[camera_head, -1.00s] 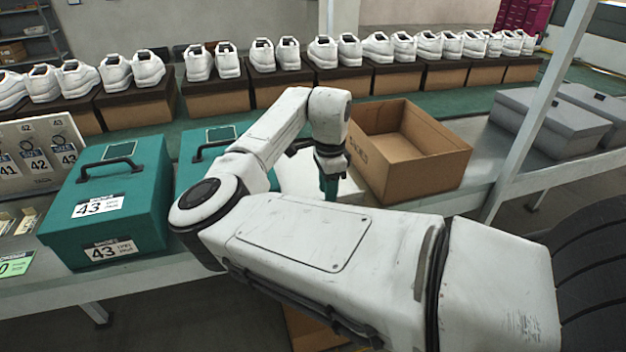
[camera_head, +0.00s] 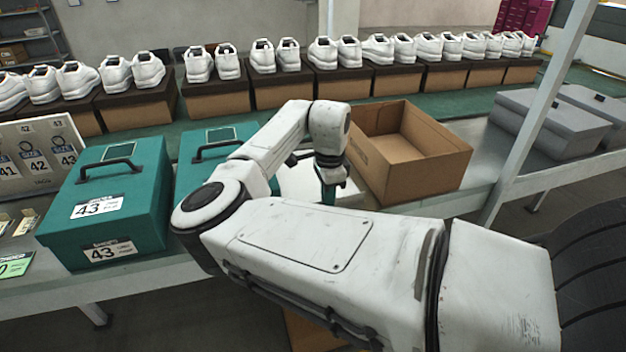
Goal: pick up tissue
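A white, flat surface that may be the tissue (camera_head: 300,184) shows behind my forearm, between the second green box and the cardboard box. My arm covers much of it, so I cannot tell its full shape. My gripper (camera_head: 328,194) points down beside the open cardboard box, over the right part of the white surface. Its fingertips are hidden behind my arm, with a bit of green showing there. I cannot see whether it is open or holds anything.
An open, empty cardboard box (camera_head: 420,178) stands just right of my gripper. Two green boxes with handles, one labelled 43 (camera_head: 115,195), stand at left. Grey boxes (camera_head: 550,125) sit at right behind a slanted post (camera_head: 535,110). White shoes on boxes line the back.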

